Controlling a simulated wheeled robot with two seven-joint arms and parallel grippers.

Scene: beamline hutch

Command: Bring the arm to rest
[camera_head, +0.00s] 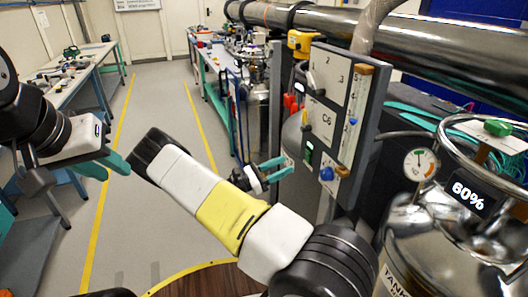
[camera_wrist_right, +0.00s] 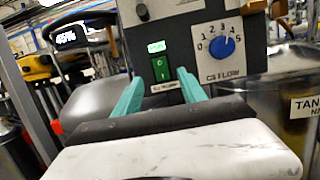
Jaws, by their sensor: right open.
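My right gripper (camera_head: 278,170) is open and empty in front of the lower part of the grey control panel (camera_head: 365,110). In the right wrist view its two teal fingers (camera_wrist_right: 162,92) are apart, with the green rocker switch (camera_wrist_right: 160,68) showing between them. The blue flow knob (camera_wrist_right: 222,47) is to the right of the switch, its dial numbered; it also shows in the head view (camera_head: 326,174). I cannot tell whether a finger touches the panel. My left gripper (camera_head: 103,168) is open and empty at the left, above the floor.
A thick steel pipe (camera_head: 400,50) crosses above. Benches (camera_head: 100,60) line the left. The grey floor aisle (camera_head: 160,105) between yellow lines is clear.

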